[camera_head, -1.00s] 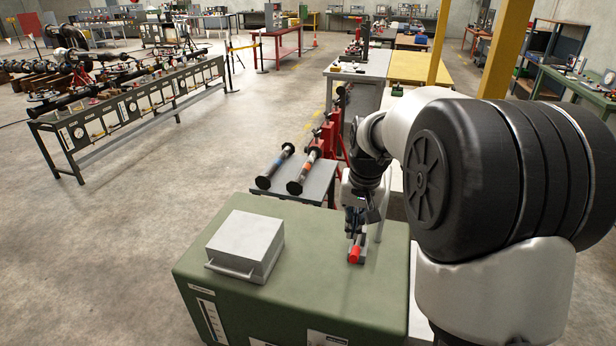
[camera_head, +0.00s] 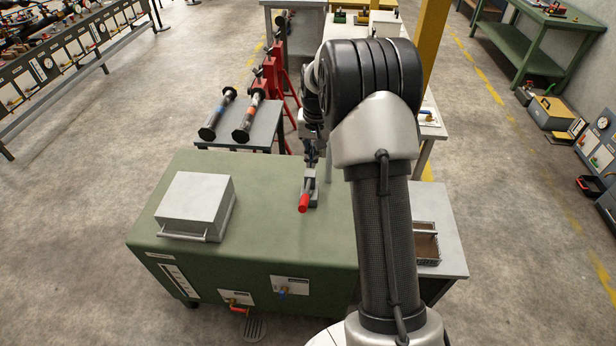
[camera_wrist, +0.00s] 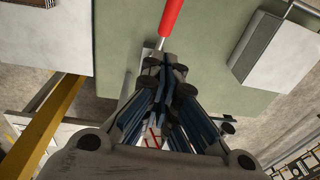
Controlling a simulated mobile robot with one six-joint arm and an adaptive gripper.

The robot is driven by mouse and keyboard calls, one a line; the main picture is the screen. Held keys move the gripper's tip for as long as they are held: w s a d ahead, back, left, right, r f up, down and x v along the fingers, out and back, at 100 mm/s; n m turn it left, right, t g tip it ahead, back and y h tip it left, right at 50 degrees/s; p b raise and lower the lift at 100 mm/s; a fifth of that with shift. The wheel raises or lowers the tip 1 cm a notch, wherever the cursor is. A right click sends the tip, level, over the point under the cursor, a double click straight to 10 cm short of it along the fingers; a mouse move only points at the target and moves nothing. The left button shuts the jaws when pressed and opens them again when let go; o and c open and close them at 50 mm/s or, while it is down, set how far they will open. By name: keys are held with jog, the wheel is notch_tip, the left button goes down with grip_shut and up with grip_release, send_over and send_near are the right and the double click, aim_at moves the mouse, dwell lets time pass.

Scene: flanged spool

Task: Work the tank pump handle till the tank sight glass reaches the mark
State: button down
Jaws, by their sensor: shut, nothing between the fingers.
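The green tank (camera_head: 262,235) stands in front of me. Its pump handle, with a red grip (camera_head: 304,203), lies on top toward the right. In the wrist view the red grip (camera_wrist: 171,17) shows at the top, beyond the fingertips. My gripper (camera_wrist: 165,62) is shut and empty over the pump's metal part. The sight glass (camera_head: 180,281) is a white strip on the tank's front left. Its level and mark are too small to read.
A grey box with a handle (camera_head: 196,205) sits on the tank's left. A small table (camera_head: 250,139) with two flanged spools stands behind. The floor at left is clear.

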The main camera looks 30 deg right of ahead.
jog(key=b, duration=0.1)
send_over(305, 197)
jog(key=d, duration=0.2)
jog(key=f, duration=1)
jog(key=shift+w, duration=0.3)
jog(key=shift+s+a+f+b, duration=0.2)
jog(key=shift+a+f, duration=0.1)
jog(key=shift+f, duration=0.2)
jog(key=shift+s+a+f+b, duration=0.15)
jog(key=shift+a+f, duration=0.15)
jog(key=shift+f, duration=0.15)
jog(key=shift+s+a+f, duration=0.15)
jog(key=shift+a+f, duration=0.1)
jog(key=shift+f, duration=0.3)
